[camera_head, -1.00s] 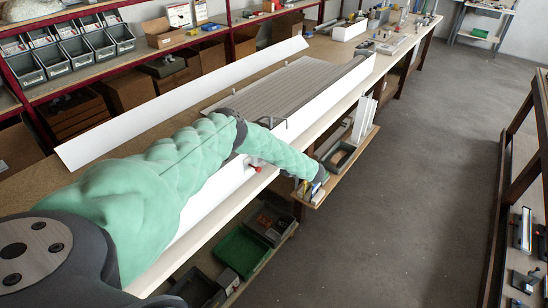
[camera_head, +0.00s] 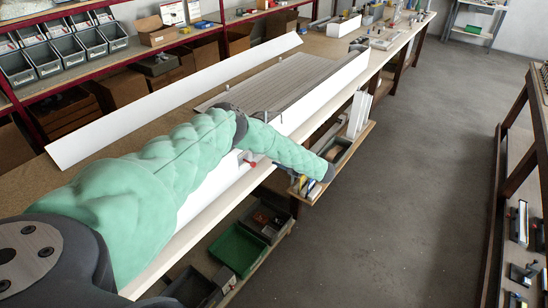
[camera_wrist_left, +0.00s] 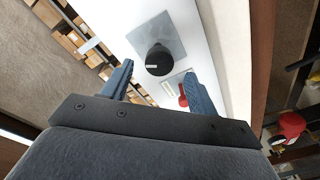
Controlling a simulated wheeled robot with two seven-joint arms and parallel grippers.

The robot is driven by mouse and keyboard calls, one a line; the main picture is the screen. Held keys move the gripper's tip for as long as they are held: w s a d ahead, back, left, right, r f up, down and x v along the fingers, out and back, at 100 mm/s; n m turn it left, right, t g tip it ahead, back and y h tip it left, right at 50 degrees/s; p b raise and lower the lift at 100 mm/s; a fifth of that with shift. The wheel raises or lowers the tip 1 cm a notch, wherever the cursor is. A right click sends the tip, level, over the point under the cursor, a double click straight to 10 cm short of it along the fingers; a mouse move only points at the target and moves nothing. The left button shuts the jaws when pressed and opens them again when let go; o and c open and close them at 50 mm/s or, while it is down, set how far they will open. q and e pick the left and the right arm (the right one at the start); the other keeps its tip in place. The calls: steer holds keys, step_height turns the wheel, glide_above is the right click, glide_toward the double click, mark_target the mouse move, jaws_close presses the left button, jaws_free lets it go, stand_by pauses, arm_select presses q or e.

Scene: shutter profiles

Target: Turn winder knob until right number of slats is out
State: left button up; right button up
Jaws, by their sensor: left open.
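The winder knob (camera_wrist_left: 159,60) is black and round with a white mark. It sits on a grey square plate (camera_wrist_left: 150,35) on the white housing in the left wrist view. My left gripper (camera_wrist_left: 162,82) is open, with one finger on either side of the knob's line and the knob beyond the fingertips; I cannot tell how far. A small red part (camera_wrist_left: 183,95) and a label lie beside the right finger. In the head view the grey slats (camera_head: 275,80) lie as a ribbed sheet on the bench. My left arm hides the knob there.
A long white profile (camera_head: 190,100) lies left of the slats, and a white box profile (camera_head: 320,95) runs along their right side. A low shelf with white pieces (camera_head: 358,115) and a green tray (camera_head: 237,250) stand by the bench front.

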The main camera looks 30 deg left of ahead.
arm_select(q)
steer(key=shift+d+p, duration=0.45)
steer(key=shift+d, duration=0.7)
